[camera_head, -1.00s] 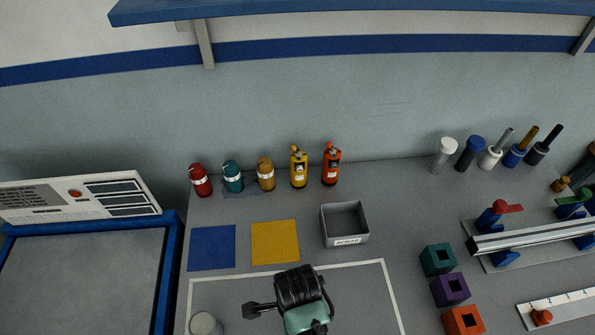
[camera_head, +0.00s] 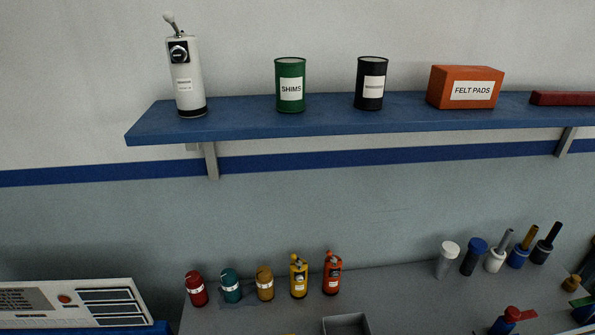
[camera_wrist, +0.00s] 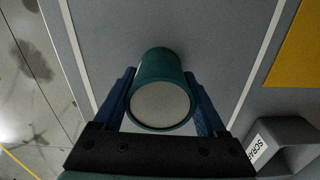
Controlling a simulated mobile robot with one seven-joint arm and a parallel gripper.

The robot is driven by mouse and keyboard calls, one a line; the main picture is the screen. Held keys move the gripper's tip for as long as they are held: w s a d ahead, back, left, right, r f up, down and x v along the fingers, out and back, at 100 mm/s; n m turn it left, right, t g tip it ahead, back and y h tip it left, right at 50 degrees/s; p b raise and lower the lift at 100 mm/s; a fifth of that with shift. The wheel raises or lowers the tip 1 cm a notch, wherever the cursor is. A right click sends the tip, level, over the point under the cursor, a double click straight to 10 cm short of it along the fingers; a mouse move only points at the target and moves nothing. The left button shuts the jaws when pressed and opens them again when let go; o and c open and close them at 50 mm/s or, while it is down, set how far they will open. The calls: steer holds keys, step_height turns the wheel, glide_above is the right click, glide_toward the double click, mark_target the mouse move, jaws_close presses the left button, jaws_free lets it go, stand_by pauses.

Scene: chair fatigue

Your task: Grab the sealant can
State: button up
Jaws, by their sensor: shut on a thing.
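A teal cylindrical can (camera_wrist: 160,103) with a pale grey round end sits between the two blue fingers of my gripper (camera_wrist: 168,108) in the wrist view. The fingers press on its sides, one left and one right. No label shows on it from here, so I cannot read whether it is the sealant can. My gripper is out of the head view. On the blue shelf (camera_head: 350,122) stand a green can marked SHIMS (camera_head: 290,86) and a black can (camera_head: 371,84) whose label is too small to read.
The shelf also holds a white bottle with a pump top (camera_head: 184,76) and an orange FELT PADS box (camera_head: 466,88). Small coloured bottles (camera_head: 265,284) line the bench back. A grey scrap bin (camera_wrist: 292,140) and yellow mat (camera_wrist: 293,50) lie right in the wrist view.

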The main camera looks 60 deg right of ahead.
jaws_close()
steer(key=shift+r, duration=0.15)
